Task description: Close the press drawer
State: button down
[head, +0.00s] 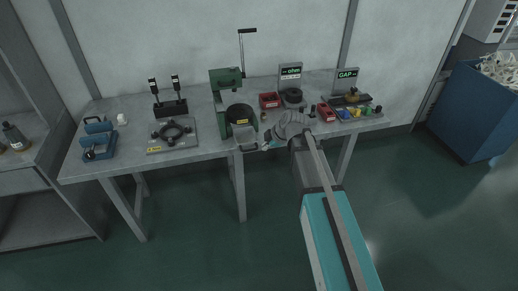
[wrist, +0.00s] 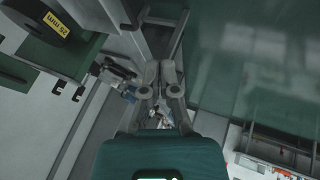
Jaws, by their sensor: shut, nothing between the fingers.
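The green press (head: 222,88) stands at the back middle of the workbench in the head view. Its grey drawer (head: 245,134) is pulled out toward the front edge of the bench, with a dark handle (head: 249,149) at its front. In the wrist view, the drawer (wrist: 108,10) is partly cut off at the top, and its handle (wrist: 178,34) is just beyond the fingers. My gripper (head: 266,147) is just right of the drawer front. In the wrist view, my gripper (wrist: 160,66) is shut and empty, close to the handle; I cannot tell if they touch.
Red bins (head: 269,100) and an "ohm" display (head: 290,72) stand to the right. The floor before the bench is clear.

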jog(key=w+a+f+b, duration=0.5)
jog(key=w+f+b, duration=0.1)
jog(key=f+b, duration=0.2)
jog(key=shift+w+a+f+b, duration=0.3)
jog(key=shift+w+f+b, duration=0.1)
jog(key=shift+f, duration=0.1)
dwell(0.4)
send_near(241, 137)
jog(key=x, duration=0.5)
jog(key=shift+w+f, duration=0.1)
jog(key=shift+w, duration=0.05)
dwell(0.6)
